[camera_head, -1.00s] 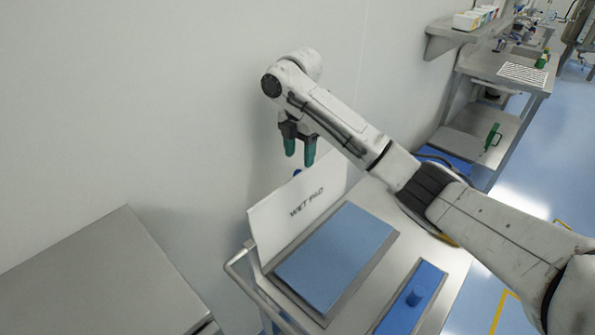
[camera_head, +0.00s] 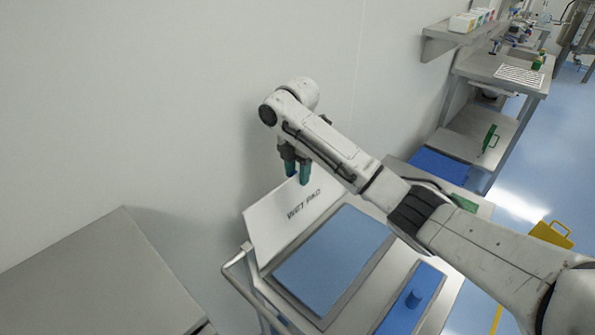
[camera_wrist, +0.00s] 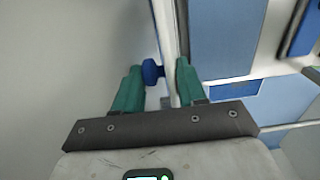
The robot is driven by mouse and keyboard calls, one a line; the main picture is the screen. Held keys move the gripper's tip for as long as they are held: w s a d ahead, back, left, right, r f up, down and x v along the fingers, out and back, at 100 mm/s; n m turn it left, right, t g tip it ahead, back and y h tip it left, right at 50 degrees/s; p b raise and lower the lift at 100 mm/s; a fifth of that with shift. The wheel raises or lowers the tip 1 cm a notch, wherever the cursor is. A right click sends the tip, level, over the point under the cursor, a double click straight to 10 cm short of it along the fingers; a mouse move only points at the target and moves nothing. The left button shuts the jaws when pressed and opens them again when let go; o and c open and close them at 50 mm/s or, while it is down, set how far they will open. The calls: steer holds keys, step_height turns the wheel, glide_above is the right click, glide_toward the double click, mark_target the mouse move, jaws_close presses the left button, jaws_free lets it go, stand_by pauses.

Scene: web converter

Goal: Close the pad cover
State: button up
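The white pad cover (camera_head: 292,217), marked "WET PAD", stands raised and leaning back toward the wall behind the blue pad (camera_head: 335,258) on a metal cart. My gripper (camera_head: 298,180), with green fingers, points down at the cover's top edge. In the wrist view its fingers (camera_wrist: 162,68) are apart, with the cover's thin edge (camera_wrist: 169,45) and a blue knob (camera_wrist: 152,71) between them. The knob is on the wall side of the cover, near the left finger. I cannot tell whether either finger touches it.
The cart's rail (camera_head: 238,262) is at left. A metal table (camera_head: 100,280) stands at lower left, and the wall is close behind the cover. A yellow container (camera_head: 551,235) is at right.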

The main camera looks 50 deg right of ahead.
jaws_close()
